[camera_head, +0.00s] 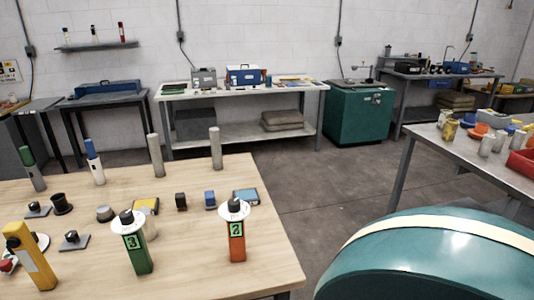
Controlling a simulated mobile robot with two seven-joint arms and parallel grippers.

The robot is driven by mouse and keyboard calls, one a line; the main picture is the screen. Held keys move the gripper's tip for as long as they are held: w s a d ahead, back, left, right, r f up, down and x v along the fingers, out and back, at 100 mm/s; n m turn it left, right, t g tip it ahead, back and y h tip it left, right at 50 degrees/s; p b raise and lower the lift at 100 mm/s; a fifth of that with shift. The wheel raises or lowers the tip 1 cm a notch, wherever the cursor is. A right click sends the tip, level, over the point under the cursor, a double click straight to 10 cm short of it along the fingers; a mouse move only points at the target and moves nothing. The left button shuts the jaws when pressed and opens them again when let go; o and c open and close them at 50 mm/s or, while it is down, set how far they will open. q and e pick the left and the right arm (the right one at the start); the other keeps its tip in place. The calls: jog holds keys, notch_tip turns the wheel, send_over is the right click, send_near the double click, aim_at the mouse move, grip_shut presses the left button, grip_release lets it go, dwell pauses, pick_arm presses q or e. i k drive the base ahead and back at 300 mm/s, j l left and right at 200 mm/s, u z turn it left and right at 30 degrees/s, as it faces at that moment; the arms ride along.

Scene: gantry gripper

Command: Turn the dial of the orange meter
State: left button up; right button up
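The orange meter (237,246) stands upright near the right edge of the wooden table. It has a green label reading 2 and a white disc with a black dial (234,205) on top. A green meter (136,246) labelled 3, with a similar white disc and black knob, stands to its left. A yellow device (30,254) leans at the front left. Neither of my grippers is in view.
The wooden table (185,270) also holds grey posts (216,148), markers, small blocks, a blue-framed box (246,196) and dark knobs on plates. Bare tabletop lies between the two meters. A metal table (408,152) with clutter stands at the right; benches line the back wall.

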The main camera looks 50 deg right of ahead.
aim_at(234, 205)
jog(key=k+l, duration=0.1)
jog(key=l, duration=0.9)
jog(key=k+l, duration=0.15)
jog(key=l, duration=0.4)
jog(key=k+l, duration=0.1)
jog(key=l, duration=0.4)
